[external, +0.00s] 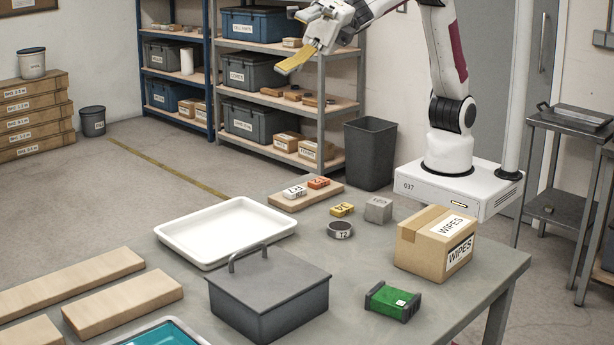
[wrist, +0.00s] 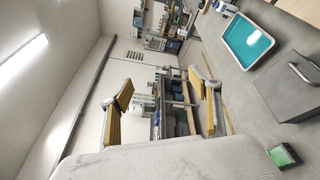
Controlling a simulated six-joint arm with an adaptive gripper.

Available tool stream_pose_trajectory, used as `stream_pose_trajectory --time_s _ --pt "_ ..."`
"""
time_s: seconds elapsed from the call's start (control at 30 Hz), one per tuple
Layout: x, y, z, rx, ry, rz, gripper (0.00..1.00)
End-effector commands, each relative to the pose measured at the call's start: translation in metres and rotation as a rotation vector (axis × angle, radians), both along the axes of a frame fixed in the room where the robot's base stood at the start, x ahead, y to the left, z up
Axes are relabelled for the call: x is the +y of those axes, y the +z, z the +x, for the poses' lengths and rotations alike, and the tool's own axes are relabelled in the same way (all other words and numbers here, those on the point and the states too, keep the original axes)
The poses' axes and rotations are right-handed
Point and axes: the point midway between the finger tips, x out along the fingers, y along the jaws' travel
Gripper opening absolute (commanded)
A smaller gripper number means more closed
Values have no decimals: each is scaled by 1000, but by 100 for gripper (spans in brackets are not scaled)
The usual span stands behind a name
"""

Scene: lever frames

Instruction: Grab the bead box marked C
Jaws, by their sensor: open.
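I cannot make out a bead box marked C in either view. A white box (external: 294,192) and a red-orange box (external: 318,183) with small labels lie on a wooden board (external: 290,203) on the table. A small yellow box (external: 342,210) lies to their right; its marking is too small to read surely. My gripper (external: 298,40) is open and empty, raised high above and behind the table. Its yellow fingers stand apart in the wrist view (wrist: 163,105). A grey lidded box (external: 270,295) with a handle is closed, so its inside is hidden.
A white tray (external: 226,229) lies empty. A dark round tin (external: 340,230), a grey cube (external: 378,210), a WIPES carton (external: 436,242) and a green-black block (external: 393,301) stand on the table. A teal tray (wrist: 247,42) shows too. Shelves (external: 285,95) stand behind.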

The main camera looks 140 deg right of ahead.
Motion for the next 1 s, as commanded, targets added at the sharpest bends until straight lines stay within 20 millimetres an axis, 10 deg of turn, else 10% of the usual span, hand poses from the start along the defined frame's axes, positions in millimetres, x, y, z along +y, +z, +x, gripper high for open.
stream_pose_trajectory --time_s 0.47,1.0 --pt "90 -59 42 -235 387 -380 62" --pt "167 -181 28 -523 857 -706 62"
